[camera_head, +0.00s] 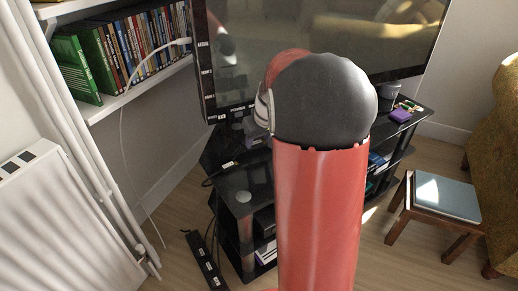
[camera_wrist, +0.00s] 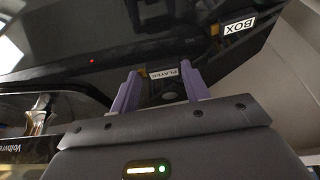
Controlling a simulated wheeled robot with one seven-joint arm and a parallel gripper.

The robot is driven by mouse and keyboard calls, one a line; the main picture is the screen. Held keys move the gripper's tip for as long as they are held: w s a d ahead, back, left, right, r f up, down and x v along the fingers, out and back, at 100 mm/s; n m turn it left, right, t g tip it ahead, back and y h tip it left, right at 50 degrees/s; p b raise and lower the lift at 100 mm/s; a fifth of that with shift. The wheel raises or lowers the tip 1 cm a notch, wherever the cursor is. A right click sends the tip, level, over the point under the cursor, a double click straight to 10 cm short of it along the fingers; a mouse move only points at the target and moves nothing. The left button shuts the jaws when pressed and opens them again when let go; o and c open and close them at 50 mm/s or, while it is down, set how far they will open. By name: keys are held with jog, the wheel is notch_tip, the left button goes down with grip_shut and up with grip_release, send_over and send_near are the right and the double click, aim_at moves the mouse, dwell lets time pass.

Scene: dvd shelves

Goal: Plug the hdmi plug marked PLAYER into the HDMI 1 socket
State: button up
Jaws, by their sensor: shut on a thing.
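The plug marked PLAYER (camera_wrist: 163,73) is in the wrist view, its white label between the tips of my purple fingers. My gripper (camera_wrist: 158,72) is shut on it, above a dark glossy surface. My arm hides the gripper and plug in the head view. The dark television (camera_head: 207,60) stands behind my arm, with several small white labels down its left edge.
A label reading BOX (camera_wrist: 238,26) lies right of my fingers. A white cable plug (camera_head: 183,41) sits at the television's left edge. The black glass stand (camera_head: 236,182), DVD shelf (camera_head: 130,92), radiator (camera_head: 45,215) and small stool (camera_head: 446,197) surround my arm. Open floor shows right of the stand.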

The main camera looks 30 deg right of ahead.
aim_at(259, 147)
jog(key=shift+f, duration=1.75)
jog(key=shift+f+b, duration=0.3)
jog(key=shift+b, duration=0.25)
jog(key=o, duration=0.9)
jog(key=shift+r, duration=0.1)
jog(key=shift+o, duration=0.2)
jog(key=shift+r+p, duration=0.1)
jog(key=shift+p, duration=0.25)
